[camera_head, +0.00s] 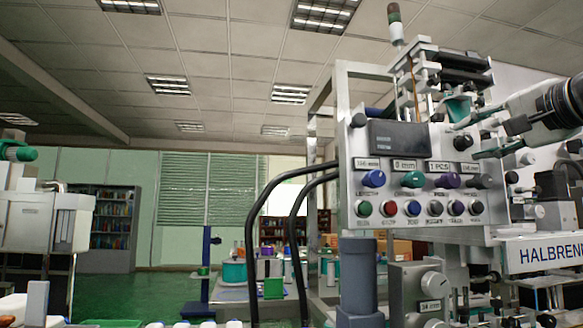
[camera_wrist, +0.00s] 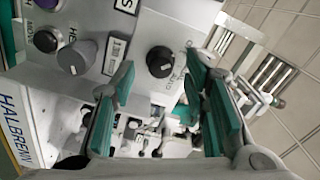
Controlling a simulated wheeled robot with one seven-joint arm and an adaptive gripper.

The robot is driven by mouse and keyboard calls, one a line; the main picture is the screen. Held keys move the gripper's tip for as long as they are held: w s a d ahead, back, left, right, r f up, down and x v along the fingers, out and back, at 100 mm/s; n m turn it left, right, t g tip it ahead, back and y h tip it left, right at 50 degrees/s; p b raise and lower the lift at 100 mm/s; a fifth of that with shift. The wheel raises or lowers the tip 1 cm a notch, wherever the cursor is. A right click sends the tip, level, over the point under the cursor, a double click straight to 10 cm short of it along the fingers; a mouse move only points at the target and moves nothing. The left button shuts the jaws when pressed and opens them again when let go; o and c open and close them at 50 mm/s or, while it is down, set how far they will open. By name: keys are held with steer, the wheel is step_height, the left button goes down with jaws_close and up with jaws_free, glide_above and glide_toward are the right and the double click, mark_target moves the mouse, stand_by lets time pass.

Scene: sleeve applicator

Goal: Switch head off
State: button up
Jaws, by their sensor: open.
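The grey control panel (camera_head: 400,245) carries an upper row of larger knobs and a lower row of small round controls. My gripper (camera_head: 468,138) is open at the panel's upper right. In the wrist view my gripper (camera_wrist: 158,78) shows spread green finger pads. A black knob (camera_wrist: 159,62) appears between the fingertips; contact is not visible. A grey-black knob (camera_wrist: 77,55) lies left of the fingers, and a small black control (camera_wrist: 47,40) lies farther left.
A blue knob (camera_head: 373,179), a green knob (camera_head: 412,179) and a purple knob (camera_head: 447,180) are close together on the panel. Thick black cables (camera_head: 255,235) loop out to the left. A signal lamp (camera_head: 395,22) stands above the machine.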

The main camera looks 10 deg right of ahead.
steer(key=s, duration=1)
steer(key=shift+s+d, duration=0.15)
steer(key=shift+s, duration=0.1)
steer(key=a+f+n+g+y, duration=0.2)
steer(key=a+f+n+g, duration=0.25)
steer(key=a+f, duration=0.7)
steer(key=a+f+n+g+y, duration=0.25)
steer(key=a+f+g, duration=0.4)
steer(key=f, duration=0.85)
steer(key=s+a+f+n+g+h, duration=0.2)
steer(key=s+f+n+g+h, duration=0.1)
steer(key=s+f, duration=0.7)
steer(key=s+a+f+n+g+h, duration=0.2)
steer(key=s+f+n+g, duration=0.2)
steer(key=s+f, duration=0.6)
step_height(320, 180, up, 28)
steer(key=w+t+p, duration=0.2)
steer(key=t+p, duration=0.2)
steer(key=p, duration=2.4)
steer(key=shift+w, duration=0.25)
